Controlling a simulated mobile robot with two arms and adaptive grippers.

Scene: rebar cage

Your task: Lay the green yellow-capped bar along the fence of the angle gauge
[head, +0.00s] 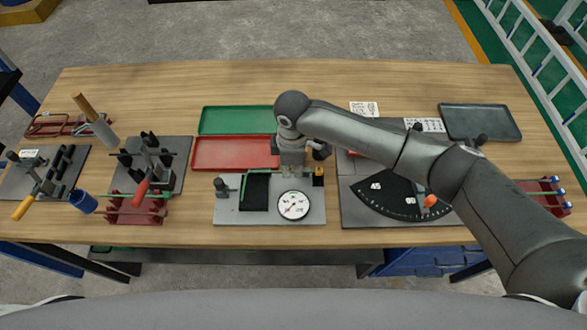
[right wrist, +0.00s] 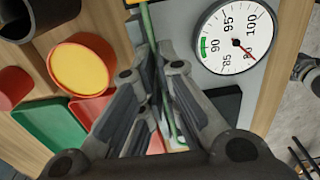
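My right gripper (head: 291,172) points down over the dial gauge's plate. In the right wrist view its fingers (right wrist: 155,90) are close together on a thin green bar (right wrist: 147,28), which runs between them. In the head view part of the green bar (head: 257,172) shows left of the gripper, over a black block. I cannot clearly make out its yellow cap. The angle gauge (head: 354,217) lies to the right, with a black quadrant scale (head: 385,196) and an orange knob (head: 430,201). My right arm covers part of it, and its fence is not clear. My left gripper is out of view.
The round dial (head: 293,206) sits close in front of my right gripper. Green (head: 235,120) and red (head: 230,153) trays lie behind it. Fixtures with clamps stand at the left, near a blue cup (head: 83,202). A dark tray (head: 481,122) lies back right. A red-and-yellow cylinder (right wrist: 80,66) shows in the wrist view.

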